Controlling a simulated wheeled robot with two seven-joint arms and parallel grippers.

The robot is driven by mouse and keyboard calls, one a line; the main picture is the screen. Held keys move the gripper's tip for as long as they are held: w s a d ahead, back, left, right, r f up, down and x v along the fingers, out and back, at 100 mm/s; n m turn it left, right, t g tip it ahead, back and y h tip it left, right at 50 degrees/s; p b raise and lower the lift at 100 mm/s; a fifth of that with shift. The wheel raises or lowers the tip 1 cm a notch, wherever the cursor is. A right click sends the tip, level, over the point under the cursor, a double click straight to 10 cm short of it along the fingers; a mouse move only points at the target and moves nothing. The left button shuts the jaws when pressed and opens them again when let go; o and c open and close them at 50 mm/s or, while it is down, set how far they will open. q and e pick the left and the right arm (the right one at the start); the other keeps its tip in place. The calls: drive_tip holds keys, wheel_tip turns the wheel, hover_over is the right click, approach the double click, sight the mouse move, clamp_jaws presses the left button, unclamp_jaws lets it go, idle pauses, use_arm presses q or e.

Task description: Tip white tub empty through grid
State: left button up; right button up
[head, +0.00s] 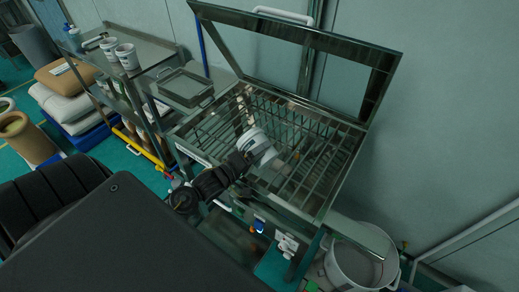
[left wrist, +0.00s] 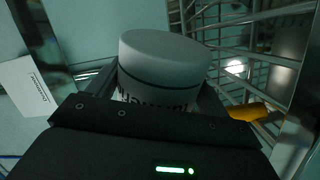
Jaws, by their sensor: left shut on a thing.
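A white tub (head: 258,143) with dark printing is in my left gripper (head: 241,160), over the metal grid (head: 305,140) of the sieve. In the head view the tub is tilted. In the left wrist view the tub (left wrist: 165,62) sits between the two fingers (left wrist: 155,95), its pale end toward the top. The gripper is shut on it. The tub's open mouth and its contents are hidden. The sieve's framed lid (head: 295,50) stands raised behind the grid. My right gripper does not show.
A large white bucket (head: 358,262) stands at the lower right, below the sieve's chute. A metal cart (head: 165,55) at the left carries more white tubs (head: 127,56) and a shallow tray (head: 186,87). Stacked sacks (head: 66,85) lie beyond it. The wall is close behind the lid.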

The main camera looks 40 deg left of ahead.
sight(243, 137)
use_arm(q)
drive_tip(key=shift+a+r+n+p, duration=0.1)
drive_tip(key=shift+r+n+p, duration=0.85)
drive_tip(key=shift+p, duration=0.6)
drive_tip(key=n+p, duration=0.1)
drive_tip(key=p, duration=0.1)
drive_tip(key=a+r+n+p, duration=0.1)
drive_tip(key=n+p, duration=0.1)
drive_tip(key=shift+w+r, duration=0.15)
drive_tip(key=shift+r, duration=0.1)
drive_tip(key=shift+w+a+r+n+p, duration=0.1)
drive_tip(key=shift+a+r+n+p, duration=0.2)
drive_tip(key=shift+a+n, duration=0.25)
drive_tip(key=n, duration=0.1)
drive_tip(key=a+r+n, duration=0.1)
drive_tip(key=n, duration=0.1)
drive_tip(key=a+n, duration=0.1)
drive_tip(key=shift+w+a+r+n, duration=0.1)
drive_tip(key=shift+w+r+n, duration=0.2)
drive_tip(key=shift+n, duration=0.1)
drive_tip(key=shift+f, duration=0.1)
